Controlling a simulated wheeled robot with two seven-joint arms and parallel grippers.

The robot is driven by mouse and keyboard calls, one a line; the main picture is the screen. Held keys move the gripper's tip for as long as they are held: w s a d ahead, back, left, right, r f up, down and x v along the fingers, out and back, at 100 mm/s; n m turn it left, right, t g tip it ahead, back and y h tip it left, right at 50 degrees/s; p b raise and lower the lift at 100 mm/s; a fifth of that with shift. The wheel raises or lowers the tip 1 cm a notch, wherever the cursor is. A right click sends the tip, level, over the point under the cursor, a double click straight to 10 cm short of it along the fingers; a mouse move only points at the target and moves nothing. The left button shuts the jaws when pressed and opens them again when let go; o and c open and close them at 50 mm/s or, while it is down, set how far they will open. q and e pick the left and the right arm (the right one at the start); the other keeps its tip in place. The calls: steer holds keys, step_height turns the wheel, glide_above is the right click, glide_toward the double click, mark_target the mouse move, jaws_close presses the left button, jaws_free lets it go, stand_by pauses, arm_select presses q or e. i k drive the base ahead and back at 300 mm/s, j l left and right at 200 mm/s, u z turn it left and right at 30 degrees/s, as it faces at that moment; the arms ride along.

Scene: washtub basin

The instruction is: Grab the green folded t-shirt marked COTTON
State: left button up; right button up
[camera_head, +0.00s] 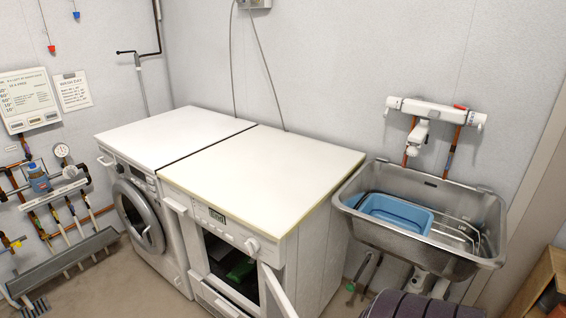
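A green item (238,269) shows inside the dark opening of the right-hand white machine (262,172). It looks like folded cloth, but most of it is hidden by the machine's front and no COTTON marking is readable. The machine's door (277,295) stands open, swung toward the viewer and cut off by the bottom edge. Neither of my grippers shows in the head view.
A white washing machine (146,215) with a round door stands on the left. A metal sink (345,200) at right holds a blue basin (396,213). A dark ribbed object (425,306) sits at the bottom edge. Pipes line the left wall. The machine tops are clear.

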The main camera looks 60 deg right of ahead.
mark_target(246, 265)
steer(key=l+z, duration=0.3)
steer(key=z, duration=0.15)
steer(key=k+l+z, duration=0.1)
steer(key=l+z, duration=0.2)
steer(key=z, duration=0.15)
steer(key=l+z, duration=0.3)
steer(key=z, duration=0.15)
steer(key=i+l+z, duration=0.2)
steer(key=l, duration=0.2)
steer(key=l+u, duration=0.3)
steer(key=u, duration=0.2)
steer(key=l+u, duration=0.3)
steer(key=u, duration=0.2)
steer(key=l+u, duration=0.45)
steer(key=i+j+z, duration=0.2)
steer(key=j+z, duration=0.25)
steer(key=j, duration=0.55)
steer(key=j+z, duration=0.5)
steer(key=j, duration=0.45)
steer(key=i+j+z, duration=0.2)
steer(key=j+z, duration=0.2)
steer(key=j, duration=0.25)
steer(key=i+j+z, duration=0.2)
steer(key=j, duration=0.15)
steer(key=j+z, duration=0.15)
steer(key=j, duration=0.25)
steer(key=i, duration=0.05)
